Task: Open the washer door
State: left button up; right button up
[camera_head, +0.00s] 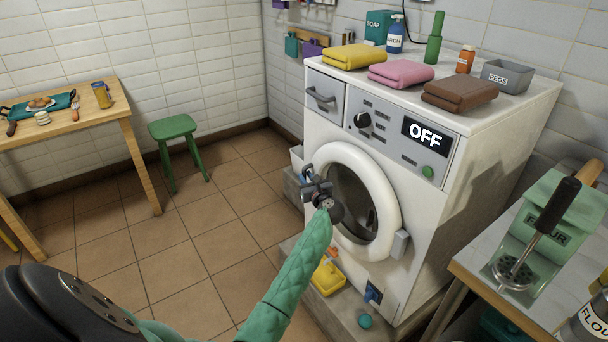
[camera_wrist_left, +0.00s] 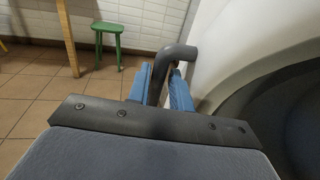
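The white washer (camera_head: 455,190) stands at the right, with its round door (camera_head: 389,204) closed against the front. The door has a white ring and dark glass, with a grey block at its right edge. My left gripper (camera_head: 318,188) is at the ring's left edge and partly covers it. In the left wrist view, a grey bent door handle (camera_wrist_left: 178,53) runs down between the blue fingers of my left gripper (camera_wrist_left: 161,84). The fingers are close together around it, though a thin gap shows on the left side. My right gripper is out of view.
A counter with a flour bag (camera_head: 545,225) is close at the right. A yellow item (camera_head: 328,278) lies below the door. A green stool (camera_head: 172,127) stands left, with clear floor before it.

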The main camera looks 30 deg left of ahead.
pick_arm(q)
jog(key=shift+x, duration=1.05)
grip_shut()
jog(key=shift+s, duration=0.15)
